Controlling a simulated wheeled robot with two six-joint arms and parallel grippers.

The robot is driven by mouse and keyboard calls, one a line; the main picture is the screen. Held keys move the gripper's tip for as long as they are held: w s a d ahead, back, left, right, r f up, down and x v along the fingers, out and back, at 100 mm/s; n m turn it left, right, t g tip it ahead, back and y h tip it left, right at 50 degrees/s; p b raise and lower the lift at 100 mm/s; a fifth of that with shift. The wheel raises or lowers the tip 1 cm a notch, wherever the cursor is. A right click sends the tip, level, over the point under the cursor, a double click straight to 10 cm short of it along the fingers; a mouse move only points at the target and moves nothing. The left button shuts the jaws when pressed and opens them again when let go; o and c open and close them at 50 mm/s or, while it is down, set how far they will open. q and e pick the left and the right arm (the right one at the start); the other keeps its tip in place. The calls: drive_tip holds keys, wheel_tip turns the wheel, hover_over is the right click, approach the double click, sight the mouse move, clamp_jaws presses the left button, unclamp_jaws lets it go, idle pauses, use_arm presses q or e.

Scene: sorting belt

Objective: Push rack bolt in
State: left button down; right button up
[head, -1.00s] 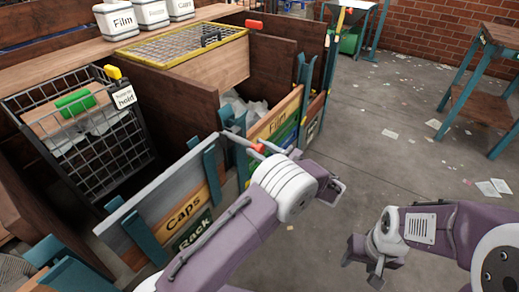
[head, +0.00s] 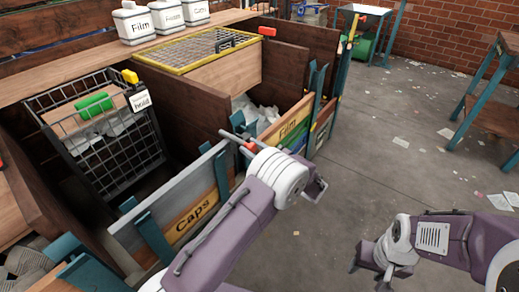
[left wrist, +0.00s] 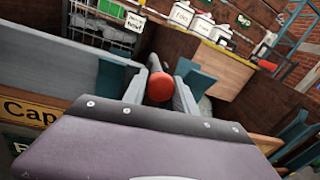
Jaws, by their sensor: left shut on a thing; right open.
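My left gripper (head: 238,143) is shut on a red knob (left wrist: 160,87), which looks like the end of the rack bolt. In the left wrist view the knob sits between the two grey fingers. In the head view a little of the red knob (head: 250,146) shows at the upper corner of the grey Caps panel (head: 193,190). My right gripper (head: 372,264) is open and empty above the floor at the lower right.
The Film panel (head: 290,122) stands just beyond the left gripper. A wire cart (head: 110,150) with a green roll (head: 93,104) is at the left. A yellow-framed mesh lid (head: 205,50) lies behind. The floor on the right is open, with scattered paper scraps.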

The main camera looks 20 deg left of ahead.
use_arm(q)
drive_tip(key=c, duration=1.3)
unclamp_jaws()
drive_tip(key=shift+a+r, duration=0.1)
drive_tip(key=shift+c, duration=0.2)
drive_tip(key=o, duration=0.4)
drive_tip(key=shift+a, duration=0.2)
drive_tip(key=v, duration=0.9)
drive_tip(key=shift+p, duration=0.35)
